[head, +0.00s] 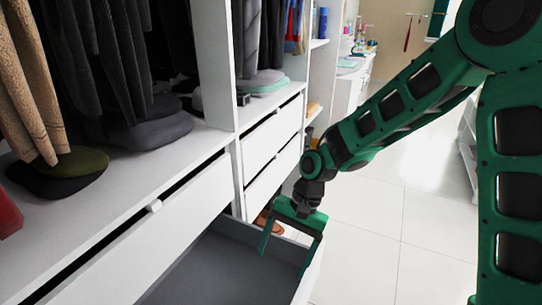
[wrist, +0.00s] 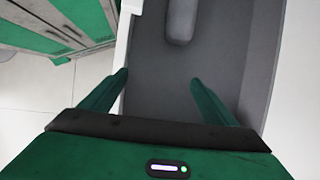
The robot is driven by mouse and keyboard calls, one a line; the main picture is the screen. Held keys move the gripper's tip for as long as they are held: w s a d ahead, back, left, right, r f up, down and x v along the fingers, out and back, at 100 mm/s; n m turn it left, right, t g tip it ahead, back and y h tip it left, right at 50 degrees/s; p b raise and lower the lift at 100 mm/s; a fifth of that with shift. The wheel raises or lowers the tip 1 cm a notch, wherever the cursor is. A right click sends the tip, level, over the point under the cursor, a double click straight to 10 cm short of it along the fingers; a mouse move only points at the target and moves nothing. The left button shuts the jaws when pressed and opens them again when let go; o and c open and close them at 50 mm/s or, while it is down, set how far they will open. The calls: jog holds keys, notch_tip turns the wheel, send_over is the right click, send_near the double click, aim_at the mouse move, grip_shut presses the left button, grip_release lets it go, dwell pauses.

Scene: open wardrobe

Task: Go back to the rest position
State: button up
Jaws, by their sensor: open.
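My gripper (head: 287,256) is green with two long fingers spread apart, and nothing shows between them. In the head view it hangs from my green arm over the right end of an open grey drawer (head: 212,268) in the bottom of the wardrobe. In the wrist view my gripper (wrist: 158,84) shows its two fingers apart above the drawer's grey floor (wrist: 165,100). I cannot tell whether a fingertip touches the drawer's edge.
Folded clothes (head: 150,131) lie on the shelf under hanging garments (head: 100,50). More white drawers (head: 272,140) stand farther back. The tiled floor (head: 400,215) at right is clear.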

jog(key=s+d+r+t+h, duration=0.15)
jog(key=d+r, duration=0.35)
jog(key=d, duration=0.8)
jog(key=s+d+r+t+h, duration=0.15)
jog(key=d+r, duration=0.35)
jog(key=d, duration=0.7)
jog(key=s+d+r+m, duration=0.1)
jog(key=s+d+r, duration=0.3)
jog(key=s+d, duration=0.8)
jog(key=shift+s+d, duration=0.15)
jog(key=shift+s, duration=1.05)
jog(key=shift+r, duration=0.1)
jog(key=shift+w+f+h, duration=0.25)
jog(key=shift+w+h, duration=0.05)
jog(key=shift+w, duration=0.35)
